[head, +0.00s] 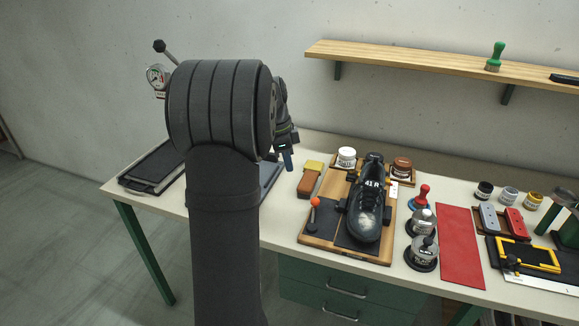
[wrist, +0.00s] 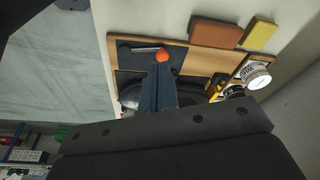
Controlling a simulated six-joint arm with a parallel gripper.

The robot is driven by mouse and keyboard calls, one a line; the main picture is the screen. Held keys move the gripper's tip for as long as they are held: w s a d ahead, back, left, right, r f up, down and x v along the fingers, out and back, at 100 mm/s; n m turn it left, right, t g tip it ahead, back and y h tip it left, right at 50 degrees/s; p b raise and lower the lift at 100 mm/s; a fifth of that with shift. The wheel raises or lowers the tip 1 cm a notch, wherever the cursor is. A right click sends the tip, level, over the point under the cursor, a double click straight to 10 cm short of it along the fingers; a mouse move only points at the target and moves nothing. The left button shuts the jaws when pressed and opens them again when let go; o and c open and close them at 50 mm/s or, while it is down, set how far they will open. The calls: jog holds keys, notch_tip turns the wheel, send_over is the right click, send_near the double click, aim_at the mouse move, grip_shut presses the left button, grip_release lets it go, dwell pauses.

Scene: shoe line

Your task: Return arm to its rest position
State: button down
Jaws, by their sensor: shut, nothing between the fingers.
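My gripper (head: 287,163) is at the left part of the bench in the head view, mostly hidden behind my own dark arm. Its blue fingers show in the wrist view (wrist: 159,68), closed together with nothing held. In that view the fingertips overlap the wooden board with the orange-knobbed lever (wrist: 163,55); I cannot tell the exact height. In the head view my gripper is left of that board and apart from it.
A black shoe (head: 370,205) stands on the wooden board (head: 380,254). A brown block (head: 308,182), a yellow block (head: 313,166), jars and stamps surround it. A black tray (head: 152,170) and gauge (head: 157,78) are at left. A shelf (head: 430,60) hangs on the wall.

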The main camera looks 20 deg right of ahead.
jog(key=shift+f, duration=0.1)
jog(key=x, duration=0.4)
jog(key=s+d+x, duration=0.1)
jog(key=x, duration=0.2)
jog(key=d+x, duration=0.1)
jog(key=x, duration=0.3)
jog(key=shift+s+d, duration=0.15)
jog(key=shift+s, duration=0.05)
jog(key=shift+a+f+n, duration=0.2)
jog(key=shift+a+n, duration=0.55)
jog(key=shift+n, duration=0.05)
